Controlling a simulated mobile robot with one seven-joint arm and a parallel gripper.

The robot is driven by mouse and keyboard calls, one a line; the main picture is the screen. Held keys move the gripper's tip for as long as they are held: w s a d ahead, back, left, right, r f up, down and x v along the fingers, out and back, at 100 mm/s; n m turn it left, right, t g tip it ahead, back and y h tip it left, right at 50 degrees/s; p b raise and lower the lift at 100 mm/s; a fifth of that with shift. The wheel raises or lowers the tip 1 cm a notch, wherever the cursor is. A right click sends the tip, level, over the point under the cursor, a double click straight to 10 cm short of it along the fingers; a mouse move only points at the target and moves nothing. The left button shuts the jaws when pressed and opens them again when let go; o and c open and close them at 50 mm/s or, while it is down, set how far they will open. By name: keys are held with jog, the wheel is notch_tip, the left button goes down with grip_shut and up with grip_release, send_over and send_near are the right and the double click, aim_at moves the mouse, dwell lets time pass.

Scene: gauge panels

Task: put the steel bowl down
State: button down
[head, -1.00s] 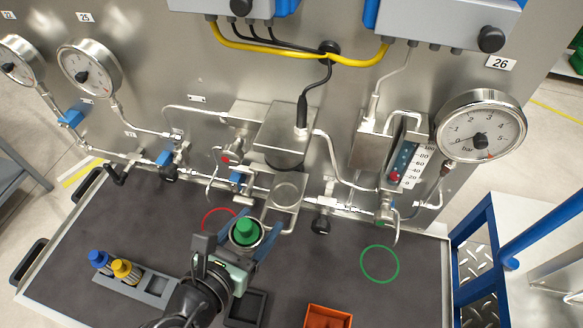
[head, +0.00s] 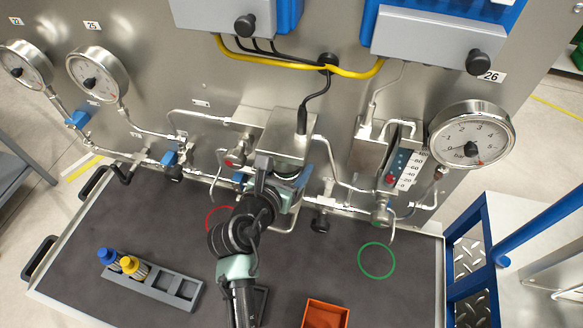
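My gripper (head: 285,178) is at the back of the dark worktop, just below the steel box on the panel. My wrist hides the rest, so I cannot tell whether the bowl touches the steel bracket plate (head: 284,224) below. The red ring (head: 213,216) is partly covered by my arm. The green ring (head: 376,260) on the right of the worktop is empty.
A grey rack (head: 163,283) with a blue-capped and a yellow-capped bottle stands at left. An orange tray (head: 326,314) lies at the front edge. The steel box (head: 283,130), pipes and a valve (head: 320,222) crowd the gripper. The worktop's right side is mostly clear.

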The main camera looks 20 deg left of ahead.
jog(key=shift+s+f, duration=0.15)
jog(key=shift+f, duration=0.45)
jog(key=shift+f, duration=0.1)
jog(key=shift+f, duration=0.15)
jog(key=shift+c, duration=0.3)
grip_release()
jog(key=b+v, duration=0.1)
jog(key=v, duration=1.1)
jog(key=shift+r, duration=0.25)
